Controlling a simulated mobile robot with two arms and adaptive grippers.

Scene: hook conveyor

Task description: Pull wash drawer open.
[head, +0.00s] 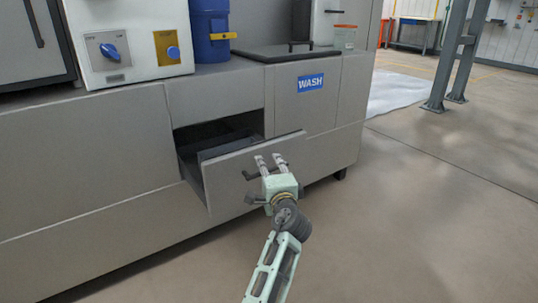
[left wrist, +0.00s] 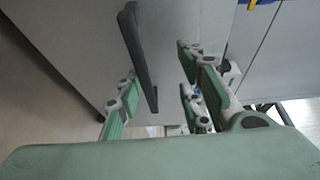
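The wash drawer (head: 225,178) sits below and left of the blue WASH label (head: 311,84) and stands partly pulled out, its dark inside showing. Its dark bar handle (head: 247,176) is on the front face, partly hidden by my left gripper (head: 270,160). In the left wrist view the handle (left wrist: 138,55) runs between the spread fingers of the left gripper (left wrist: 160,88), with gaps on both sides. The left gripper is open at the drawer front; I cannot tell if it touches the handle. My right gripper is not in view.
The grey cabinet (head: 85,150) carries a control box with a blue knob (head: 109,51) and a blue canister (head: 210,32). Open floor (head: 430,190) lies to the right and in front. A grey steel post (head: 450,50) stands at the back right.

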